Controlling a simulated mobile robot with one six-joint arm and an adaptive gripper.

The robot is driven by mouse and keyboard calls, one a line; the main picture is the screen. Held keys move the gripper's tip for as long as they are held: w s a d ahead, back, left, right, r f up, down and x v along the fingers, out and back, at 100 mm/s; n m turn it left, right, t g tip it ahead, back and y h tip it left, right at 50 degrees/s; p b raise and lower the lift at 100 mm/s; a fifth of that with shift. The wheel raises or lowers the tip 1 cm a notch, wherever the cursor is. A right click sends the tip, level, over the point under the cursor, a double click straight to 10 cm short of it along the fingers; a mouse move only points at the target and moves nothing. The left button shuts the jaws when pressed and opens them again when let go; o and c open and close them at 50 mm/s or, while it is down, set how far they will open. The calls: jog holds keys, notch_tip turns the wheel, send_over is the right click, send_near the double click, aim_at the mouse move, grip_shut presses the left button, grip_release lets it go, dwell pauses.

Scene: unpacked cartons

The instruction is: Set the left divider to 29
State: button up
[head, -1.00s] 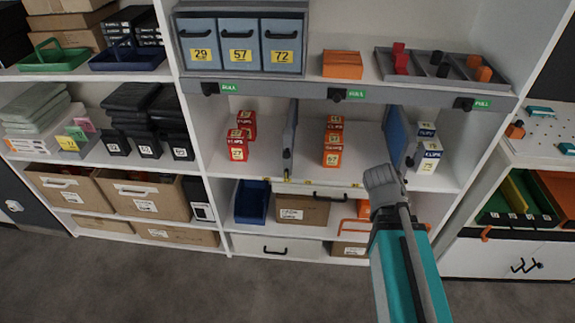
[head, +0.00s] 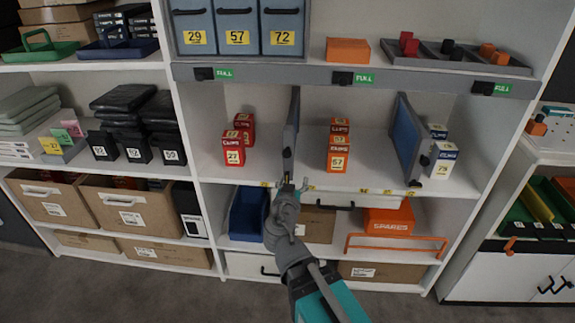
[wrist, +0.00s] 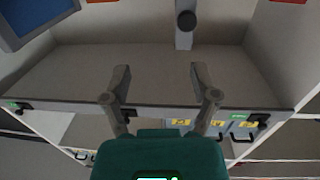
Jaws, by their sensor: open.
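The left divider (head: 292,125) is a thin upright grey-blue panel on the middle shelf, between the red boxes and the orange boxes. A dark knob on its front edge shows in the wrist view (wrist: 185,20). My gripper (head: 292,188) is at the shelf's front edge, just below the divider's front. In the wrist view my gripper (wrist: 160,82) is open, with nothing between its fingers; the knob lies beyond them, apart. Yellow labels (head: 310,188) line the shelf edge, too small to read. A bin above is labelled 29 (head: 195,38).
Red boxes (head: 234,148) marked 27 stand left of the divider, orange boxes (head: 339,155) marked 57 right of it. The right divider (head: 406,140) is a tilted-looking blue panel beside white-blue boxes (head: 441,160). A grey rail (head: 430,80) with green FULL tags runs above.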

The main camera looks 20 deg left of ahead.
aim_at(287, 155)
jog(key=a, duration=0.1)
jog(key=s+a+y, duration=0.1)
jog(key=shift+s+a+f+n+y, duration=0.15)
jog(key=shift+s+a+n+y, duration=0.15)
jog(key=shift+a+n, duration=0.1)
jog(key=shift+w, duration=0.1)
jog(key=x, duration=1.3)
jog(key=shift+w, duration=0.35)
grip_shut()
